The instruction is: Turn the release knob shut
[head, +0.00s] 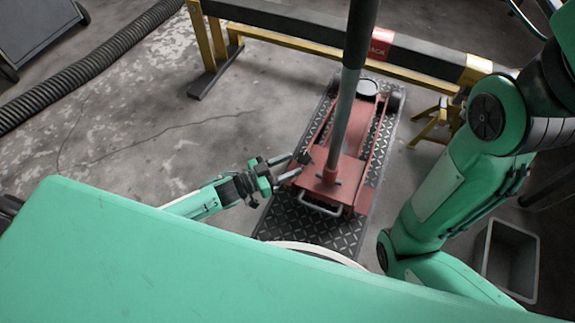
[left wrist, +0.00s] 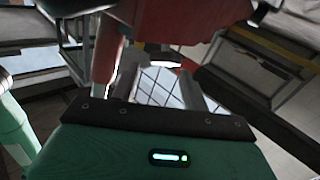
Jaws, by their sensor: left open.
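A red floor jack (head: 345,190) stands on a dark diamond-plate mat (head: 290,222) on the floor. Its long grey handle (head: 349,85) rises from a red socket (head: 331,168) with a small crosspiece near its foot. I cannot clearly pick out the release knob. My left gripper (head: 297,166) is open at the left side of the jack, with its fingers towards the socket. In the left wrist view, the open fingers (left wrist: 157,85) point at the red jack part (left wrist: 150,28) above them. My right gripper is out of view.
A black-and-yellow beam frame (head: 290,28) stands behind the jack. A yellow stand (head: 436,122) is right of it, and a grey bin (head: 510,262) is at the lower right. A black ribbed hose (head: 85,68) lies at the left.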

